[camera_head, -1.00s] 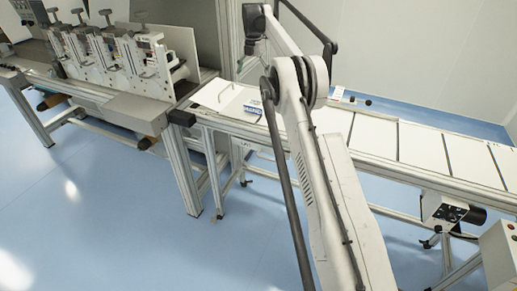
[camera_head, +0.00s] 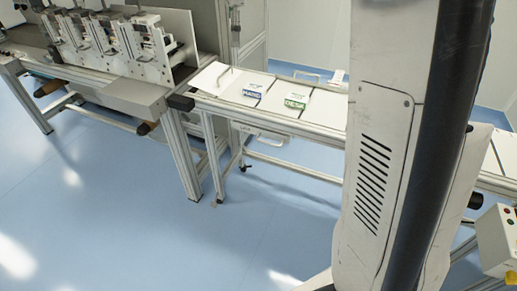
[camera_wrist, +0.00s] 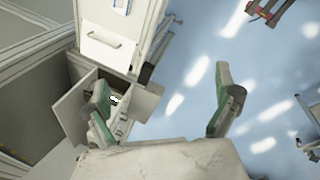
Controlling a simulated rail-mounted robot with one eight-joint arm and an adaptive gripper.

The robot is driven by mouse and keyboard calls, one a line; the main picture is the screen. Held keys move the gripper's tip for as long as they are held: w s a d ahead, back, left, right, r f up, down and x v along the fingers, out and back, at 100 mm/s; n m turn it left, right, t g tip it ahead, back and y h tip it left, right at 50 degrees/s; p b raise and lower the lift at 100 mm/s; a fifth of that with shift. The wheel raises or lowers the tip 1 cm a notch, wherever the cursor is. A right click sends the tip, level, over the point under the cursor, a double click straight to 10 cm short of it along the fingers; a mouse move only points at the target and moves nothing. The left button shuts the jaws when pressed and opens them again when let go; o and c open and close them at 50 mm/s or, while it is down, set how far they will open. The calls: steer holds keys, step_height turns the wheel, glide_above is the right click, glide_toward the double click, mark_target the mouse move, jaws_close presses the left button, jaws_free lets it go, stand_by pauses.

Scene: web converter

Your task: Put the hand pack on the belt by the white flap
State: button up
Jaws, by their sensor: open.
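Two small packs lie flat on the light belt (camera_head: 327,108): one with a blue label (camera_head: 254,91) and, to its right, one with a green label (camera_head: 295,101). Their print is too small to read, so I cannot tell which is the hand pack. A white panel with a handle (camera_head: 210,76), possibly the white flap, lies at the belt's left end. The panel also shows in the wrist view (camera_wrist: 100,48), with part of a blue-marked pack (camera_wrist: 122,5) beyond it. My gripper (camera_wrist: 161,84) is open, nothing held between its green-padded fingers, and appears above the floor beside the belt.
The converter (camera_head: 120,50) stands at the left of the belt. A control box (camera_head: 497,240) is at the lower right. My arm covers much of the belt's right half. Grey box-like parts (camera_wrist: 75,105) lie near the left finger. Blue floor is open in front.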

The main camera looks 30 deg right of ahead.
steer(key=s+a+f+m+t, duration=0.1)
steer(key=s+a+m, duration=0.3)
steer(key=s, duration=0.7)
steer(key=s+a+f+m+t, duration=0.1)
steer(key=s+a+m, duration=0.3)
steer(key=s, duration=0.6)
steer(key=s+a+f+m+t, duration=0.1)
steer(key=s+f+m, duration=0.2)
steer(key=s+f, duration=0.2)
steer(key=s+a+f+m+t, duration=0.1)
steer(key=s+a+f+m, duration=0.1)
steer(key=s+f, duration=0.4)
steer(key=s+m, duration=0.1)
steer(key=s, duration=0.4)
steer(key=shift+s+y, duration=0.25)
steer(key=shift+y, duration=0.05)
steer(key=shift+a+f, duration=0.1)
step_height(320, 180, down, 32)
steer(key=b, duration=3.2)
steer(key=shift+f, duration=0.15)
